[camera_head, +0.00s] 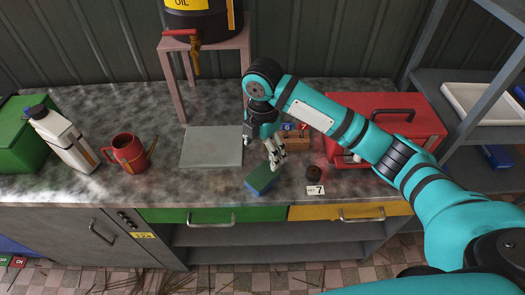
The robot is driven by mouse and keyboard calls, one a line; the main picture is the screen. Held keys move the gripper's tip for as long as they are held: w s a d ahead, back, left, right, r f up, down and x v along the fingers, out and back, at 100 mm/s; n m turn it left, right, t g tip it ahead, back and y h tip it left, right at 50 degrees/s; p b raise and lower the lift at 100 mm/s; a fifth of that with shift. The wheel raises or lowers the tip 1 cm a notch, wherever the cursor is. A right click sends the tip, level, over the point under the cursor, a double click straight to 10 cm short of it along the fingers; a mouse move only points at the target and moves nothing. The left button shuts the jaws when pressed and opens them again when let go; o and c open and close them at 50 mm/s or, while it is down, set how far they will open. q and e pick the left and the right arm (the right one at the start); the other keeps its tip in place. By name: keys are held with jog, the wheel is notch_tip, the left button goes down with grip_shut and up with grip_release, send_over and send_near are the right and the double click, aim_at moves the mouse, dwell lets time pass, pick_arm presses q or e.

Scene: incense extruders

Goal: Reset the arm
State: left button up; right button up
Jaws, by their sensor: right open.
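My right arm (345,130) reaches in from the right over the counter and bends downward at its far end. My right gripper (276,158) points down above the counter, open. A green and blue block (261,179) lies just below and to the left of its fingertips. I cannot tell whether the fingers touch the block. My left gripper does not show.
On the counter are a grey plate (211,147), a red can (128,153), a white jug (65,140), a small dark round piece (314,173) by a card marked 7 (316,189), and a red toolbox (395,115). An oil drum (205,22) stands on a pink stand (174,88) behind.

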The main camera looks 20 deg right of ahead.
jog(key=s+a+f+m+t+y, duration=0.1)
jog(key=s+a+f+m+y, duration=0.15)
jog(key=s+f+m, duration=0.3)
jog(key=s+a+f+m+t+y, duration=0.1)
jog(key=s+a+f+m, duration=0.25)
jog(key=s, duration=0.35)
jog(key=s+d+f+m+t+h, duration=0.2)
jog(key=s+d+m+h, duration=0.1)
jog(key=s+d+m, duration=0.85)
notch_tip(320, 180, down, 26)
jog(key=s+m+g, duration=0.1)
jog(key=s+g, duration=0.1)
jog(key=s+d+f+b, duration=0.1)
jog(key=s+d+f, duration=0.1)
jog(key=s+f, duration=1.4)
jog(key=shift+d+f+g+b, duration=0.3)
jog(key=shift+d+f+g, duration=0.1)
jog(key=shift+f, duration=0.2)
